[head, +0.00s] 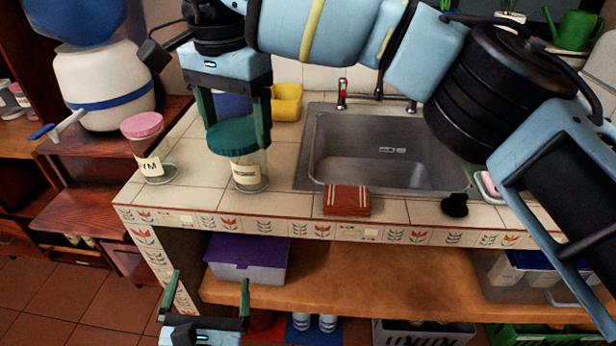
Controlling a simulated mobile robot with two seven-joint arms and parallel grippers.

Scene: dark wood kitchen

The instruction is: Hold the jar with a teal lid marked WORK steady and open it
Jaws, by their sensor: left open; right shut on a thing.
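A clear jar with a teal lid (232,137) stands upright on the tiled counter, left of the sink. Its pale label (244,173) is too small to read. My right gripper (236,140) comes down from above and is shut on the teal lid, with one finger on each side. My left gripper (207,285) is open and empty, low in front of the counter and below the jar. A second jar with a pink lid (142,125) stands to the left of the teal-lidded one.
A steel sink (385,150) lies to the right. A folded red cloth (346,200) sits at the counter's front edge. A yellow container (286,101) stands behind the jar. A purple-lidded box (247,258) is on the shelf below, near my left gripper.

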